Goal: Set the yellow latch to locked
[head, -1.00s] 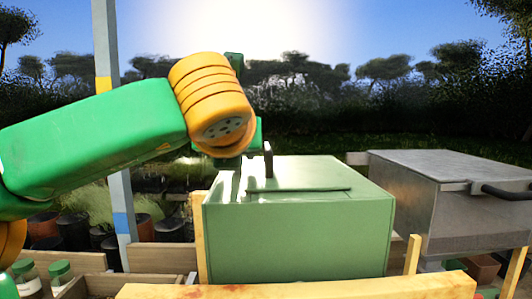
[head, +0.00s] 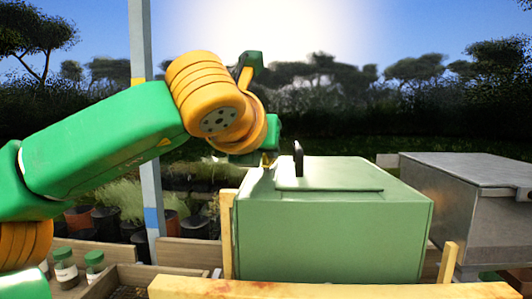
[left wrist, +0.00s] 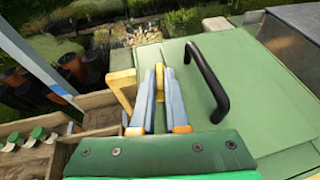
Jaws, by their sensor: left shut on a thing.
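The green box (head: 330,238) with a flat lid stands in front of me, and a black bar handle (head: 298,158) stands up from the lid. My left gripper (head: 266,163) is at the box's top left, its fingers mostly hidden in the head view behind its orange wrist. In the left wrist view, its two blue-grey fingers (left wrist: 161,100) are closed around a narrow yellow piece (left wrist: 160,82), which appears to be the yellow latch. The fingers lie left of the black handle (left wrist: 208,80). The latch's exact setting cannot be told. My right gripper is not in view.
A grey metal box (head: 475,205) stands close on the right. A wooden rail (head: 330,290) runs along the front, with a post (head: 227,235) at the green box's left. Plant pots (head: 105,222) and jars (head: 65,268) are at left, beside a grey-blue pole (head: 148,150).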

